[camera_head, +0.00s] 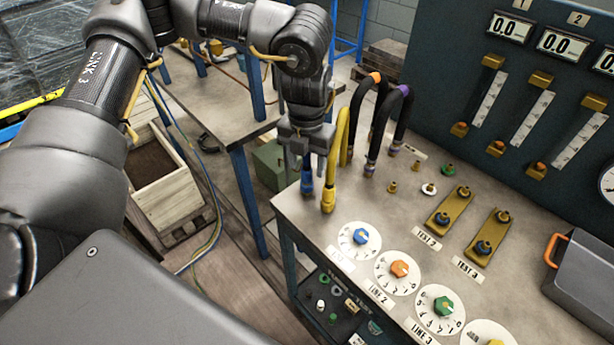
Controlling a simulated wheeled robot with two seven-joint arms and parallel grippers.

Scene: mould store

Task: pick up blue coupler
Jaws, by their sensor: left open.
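The blue coupler (307,182) stands upright at the far left corner of the bench top, just left of the yellow coupler (328,199) and its yellow hose. My left gripper (306,163) is above it, pointing down, with its jaws open. The fingertips are at the top of the blue coupler. The gripper hides the coupler's upper part, and I cannot tell whether the fingers touch it. The yellow hose rises close to the right side of the gripper. My right gripper is out of view.
Dark hoses with an orange band (375,77) and a purple band (404,90) arch close to the right. Numbered dials (360,238), brass plates (448,207) and a grey box (585,275) occupy the bench. A wooden crate (165,185) stands at left.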

